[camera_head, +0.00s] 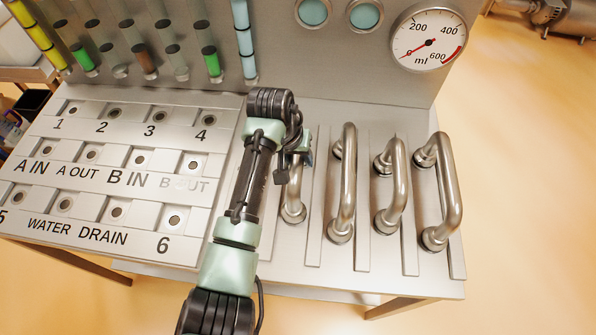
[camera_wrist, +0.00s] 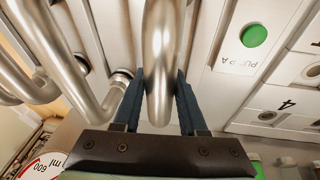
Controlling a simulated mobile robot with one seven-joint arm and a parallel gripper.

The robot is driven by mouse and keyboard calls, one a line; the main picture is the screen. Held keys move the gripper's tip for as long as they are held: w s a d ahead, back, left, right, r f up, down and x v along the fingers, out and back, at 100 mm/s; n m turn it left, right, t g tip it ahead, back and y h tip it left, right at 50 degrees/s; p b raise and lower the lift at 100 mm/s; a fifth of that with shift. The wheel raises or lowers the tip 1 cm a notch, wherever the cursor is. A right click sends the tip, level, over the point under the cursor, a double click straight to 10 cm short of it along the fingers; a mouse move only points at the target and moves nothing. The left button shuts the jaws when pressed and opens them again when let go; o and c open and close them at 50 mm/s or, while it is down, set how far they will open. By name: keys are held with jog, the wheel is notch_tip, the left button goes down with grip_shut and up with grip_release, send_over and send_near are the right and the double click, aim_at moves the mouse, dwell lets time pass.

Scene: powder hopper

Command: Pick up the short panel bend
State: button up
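The leftmost metal bend (camera_head: 293,205) on the panel looks like the short panel bend; its upper part is hidden by my arm and gripper in the head view. My gripper (camera_head: 294,150) is at that bend's upper part. In the wrist view, its two dark blue fingers (camera_wrist: 160,98) stand on either side of the shiny bend tube (camera_wrist: 161,45). The tube lies between them, very close to both, and I cannot tell whether both fingers press on it. The bend still stands on the panel.
Three more metal bends (camera_head: 345,190), (camera_head: 394,190), (camera_head: 450,190) stand to the right, the nearest close to my gripper. Numbered port plates (camera_head: 120,185) fill the left. A round ml gauge (camera_head: 428,38) and sight tubes (camera_head: 205,45) are on the back wall.

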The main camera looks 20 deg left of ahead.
grip_shut()
jog(key=shift+r, duration=0.1)
dwell(0.9)
